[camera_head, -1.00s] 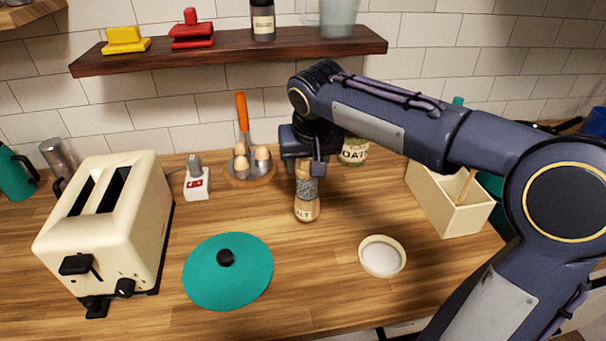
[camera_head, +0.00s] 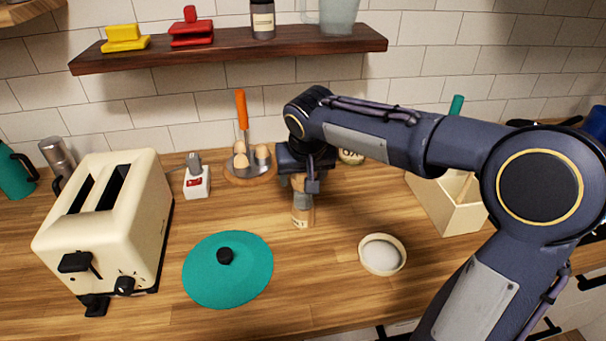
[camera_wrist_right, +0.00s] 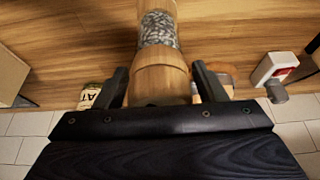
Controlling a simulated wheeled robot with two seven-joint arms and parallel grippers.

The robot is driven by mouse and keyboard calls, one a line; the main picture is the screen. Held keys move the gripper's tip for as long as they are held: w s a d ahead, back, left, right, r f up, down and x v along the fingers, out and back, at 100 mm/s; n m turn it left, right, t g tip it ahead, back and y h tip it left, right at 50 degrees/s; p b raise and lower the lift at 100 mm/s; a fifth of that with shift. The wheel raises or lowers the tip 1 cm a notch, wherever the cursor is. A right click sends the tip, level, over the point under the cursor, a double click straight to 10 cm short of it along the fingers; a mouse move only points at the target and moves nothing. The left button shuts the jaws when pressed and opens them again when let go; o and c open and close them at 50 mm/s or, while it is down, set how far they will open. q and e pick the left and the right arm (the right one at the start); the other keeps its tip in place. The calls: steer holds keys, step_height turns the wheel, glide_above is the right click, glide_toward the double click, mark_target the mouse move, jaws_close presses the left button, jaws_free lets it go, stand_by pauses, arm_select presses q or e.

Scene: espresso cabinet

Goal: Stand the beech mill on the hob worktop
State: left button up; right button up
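The fingers also show in the wrist view (camera_wrist_right: 161,86). Whether the mill's base touches the worktop is unclear. My left gripper is out of view. The hob worktop cannot be clearly made out.
The egg holder (camera_head: 248,172) and oats jar (camera_head: 350,157) are behind. The shelf (camera_head: 230,48) overhangs the back.

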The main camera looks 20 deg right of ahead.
steer(key=shift+o, duration=0.5)
steer(key=shift+r, duration=0.1)
steer(key=shift+r, duration=0.25)
steer(key=v, duration=1.2)
steer(key=s+f+y, duration=0.1)
steer(key=s+f, duration=0.4)
steer(key=s, duration=0.2)
steer(key=s+a+f+y, duration=0.1)
steer(key=s+f+y, duration=0.1)
steer(key=s+f, duration=0.3)
steer(key=s+a+f+n+t+y, duration=0.1)
steer(key=s+f+y, duration=0.1)
steer(key=s+f, duration=0.4)
steer(key=shift+s+f+p, duration=0.1)
steer(key=shift+s+p, duration=0.25)
steer(key=shift+s, duration=1.35)
